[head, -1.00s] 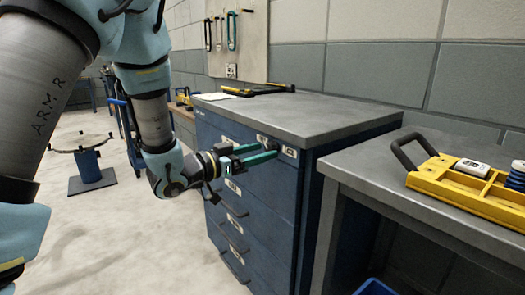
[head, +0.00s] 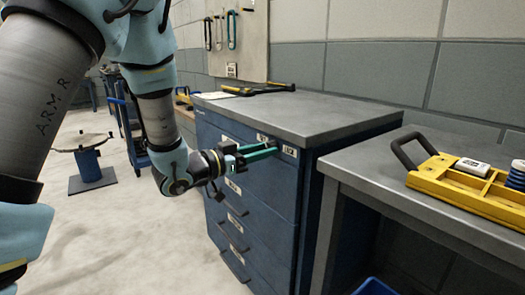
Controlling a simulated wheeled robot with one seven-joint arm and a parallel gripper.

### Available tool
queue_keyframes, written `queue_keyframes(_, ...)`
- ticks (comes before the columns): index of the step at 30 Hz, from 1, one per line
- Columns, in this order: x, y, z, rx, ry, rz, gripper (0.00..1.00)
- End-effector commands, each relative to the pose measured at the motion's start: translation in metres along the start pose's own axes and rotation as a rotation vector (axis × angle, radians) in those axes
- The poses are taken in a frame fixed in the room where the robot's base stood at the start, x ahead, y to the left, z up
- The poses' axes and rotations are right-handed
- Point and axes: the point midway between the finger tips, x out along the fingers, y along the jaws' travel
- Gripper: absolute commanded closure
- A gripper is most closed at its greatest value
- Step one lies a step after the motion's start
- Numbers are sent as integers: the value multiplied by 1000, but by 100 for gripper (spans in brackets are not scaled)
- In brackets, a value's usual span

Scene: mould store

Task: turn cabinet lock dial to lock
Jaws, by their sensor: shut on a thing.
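The blue drawer cabinet (head: 255,200) with a grey top (head: 310,112) stands in the middle of the head view. My gripper (head: 273,149) reaches from the left to the upper right of its front. Its green fingers are shut at the lock dial, between two white labels. The fingers cover the dial almost wholly, so its turn position cannot be read. The drawers below look closed.
A grey bench (head: 375,175) stands close on the right with a yellow tray (head: 460,190) on it. A yellow and black tool (head: 262,90) lies on the cabinet top. Clamps hang on the wall behind. A round blue stand (head: 88,165) is at the left, with open floor between.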

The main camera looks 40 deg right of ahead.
Motion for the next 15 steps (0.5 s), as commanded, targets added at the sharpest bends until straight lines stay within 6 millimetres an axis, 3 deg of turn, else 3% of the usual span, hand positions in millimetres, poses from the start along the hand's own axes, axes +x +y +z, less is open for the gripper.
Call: queue_keyframes(15,0,0,2,42,1,0,100)
